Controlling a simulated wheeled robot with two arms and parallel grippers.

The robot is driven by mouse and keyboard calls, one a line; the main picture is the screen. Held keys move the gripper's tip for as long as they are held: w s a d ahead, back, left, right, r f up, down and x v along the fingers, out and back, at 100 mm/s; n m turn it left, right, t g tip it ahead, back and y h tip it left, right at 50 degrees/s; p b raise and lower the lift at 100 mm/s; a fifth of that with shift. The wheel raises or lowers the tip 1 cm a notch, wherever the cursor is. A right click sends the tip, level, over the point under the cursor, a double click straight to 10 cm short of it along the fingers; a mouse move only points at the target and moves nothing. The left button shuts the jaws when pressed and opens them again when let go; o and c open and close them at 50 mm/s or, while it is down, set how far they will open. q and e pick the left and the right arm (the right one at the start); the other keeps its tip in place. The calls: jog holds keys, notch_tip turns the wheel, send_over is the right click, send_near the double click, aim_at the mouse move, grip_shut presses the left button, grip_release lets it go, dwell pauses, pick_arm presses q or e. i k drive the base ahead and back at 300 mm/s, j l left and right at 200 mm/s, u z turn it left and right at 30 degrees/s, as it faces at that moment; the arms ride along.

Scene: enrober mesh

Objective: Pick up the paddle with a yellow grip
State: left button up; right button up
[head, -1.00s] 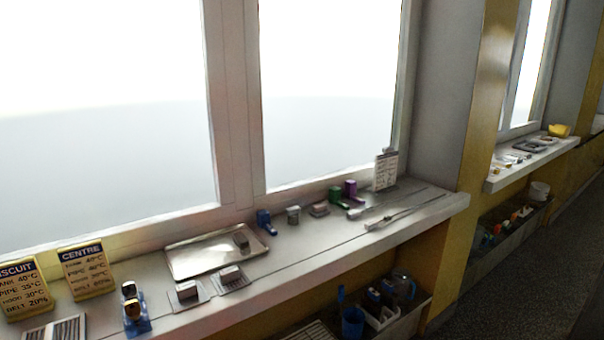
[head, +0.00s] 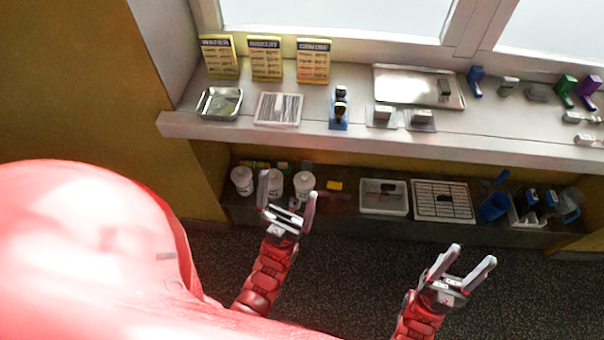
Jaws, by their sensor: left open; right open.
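I cannot make out a paddle with a yellow grip for certain. On the upper ledge, a blue stand (head: 338,122) holds small pieces with dark and yellowish tops, too small to identify. Pale slender utensils (head: 586,140) lie at the ledge's right end, partly cut off by the frame edge. A small flat yellow thing (head: 335,185) lies on the lower shelf. My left gripper (head: 287,190) is open and empty, in front of the lower shelf near white tubs. My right gripper (head: 472,256) is open and empty, lower and further right, over the dark floor.
The window ledge (head: 240,132) carries yellow signs (head: 265,60), a small metal tray (head: 219,103), a large tray (head: 390,88) and blue (head: 475,82), green (head: 564,88) and purple (head: 588,88) items. The lower shelf holds white tubs (head: 304,183), a white bin (head: 384,208), a rack (head: 442,212) and a blue cup (head: 494,207).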

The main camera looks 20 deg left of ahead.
aim_at(333, 186)
jog(key=u, duration=0.4)
jog(key=l+u, duration=0.75)
jog(key=i+j, duration=0.05)
jog(key=j, duration=0.05)
